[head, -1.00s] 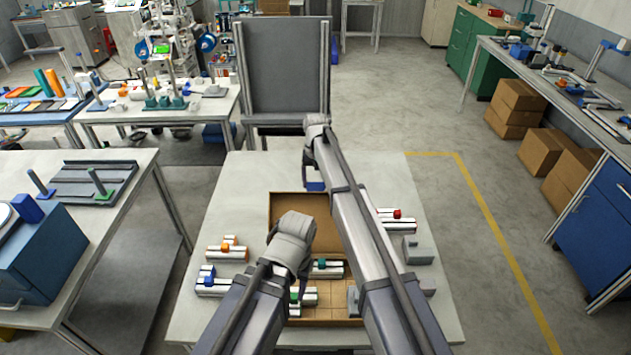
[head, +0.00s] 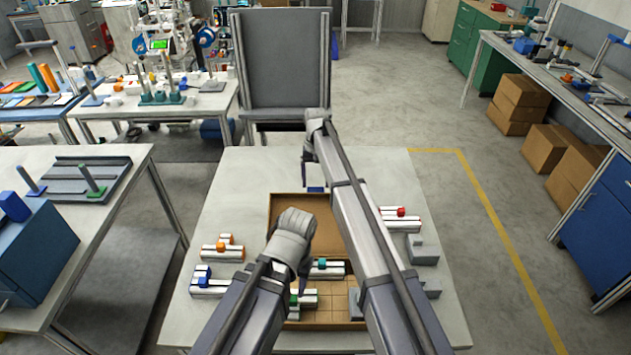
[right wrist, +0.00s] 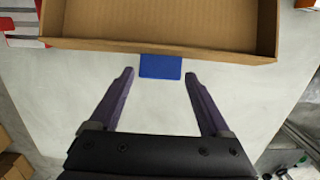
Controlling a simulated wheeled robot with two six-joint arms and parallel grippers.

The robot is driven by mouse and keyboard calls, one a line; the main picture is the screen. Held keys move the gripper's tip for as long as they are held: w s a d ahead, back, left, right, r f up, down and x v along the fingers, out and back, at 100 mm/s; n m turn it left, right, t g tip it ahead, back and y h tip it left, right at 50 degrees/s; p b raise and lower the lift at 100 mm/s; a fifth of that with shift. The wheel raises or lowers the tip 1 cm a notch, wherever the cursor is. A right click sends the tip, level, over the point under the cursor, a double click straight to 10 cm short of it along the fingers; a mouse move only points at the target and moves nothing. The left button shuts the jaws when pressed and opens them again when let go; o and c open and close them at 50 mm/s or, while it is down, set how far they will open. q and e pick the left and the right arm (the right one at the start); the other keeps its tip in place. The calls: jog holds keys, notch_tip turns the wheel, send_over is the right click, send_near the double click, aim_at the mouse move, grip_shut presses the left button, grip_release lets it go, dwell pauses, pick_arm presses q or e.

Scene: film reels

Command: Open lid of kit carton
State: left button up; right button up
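The kit carton (head: 357,316) is a brown cardboard box with a divided inside on the near part of the table. Its lid (head: 285,208) is swung open, folded back towards the far side, with its inner face up. A blue tab (head: 315,189) sits at the lid's far edge; it also shows in the right wrist view (right wrist: 160,66). My right gripper (right wrist: 160,78) is open and empty, its fingertips apart on either side of the tab's near end, not visibly touching it. My left arm reaches over the carton; its gripper (head: 303,278) is mostly hidden behind the wrist.
Left of the carton lie parts with orange (head: 222,246) and blue (head: 207,278) blocks. A red-topped part (head: 400,216) and a grey bracket (head: 423,250) lie to the right. A grey upright panel (head: 281,60) stands beyond the table. The table's far left area is clear.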

jog(key=shift+o, duration=1.2)
jog(key=shift+s, duration=0.1)
pick_arm(q)
notch_tip(320, 180, up, 8)
jog(key=p, duration=0.7)
jog(key=shift+f+p, duration=0.15)
jog(key=shift+p, duration=0.2)
pick_arm(e)
notch_tip(320, 180, up, 8)
jog(key=shift+w+f, duration=0.15)
jog(key=shift+w, duration=0.3)
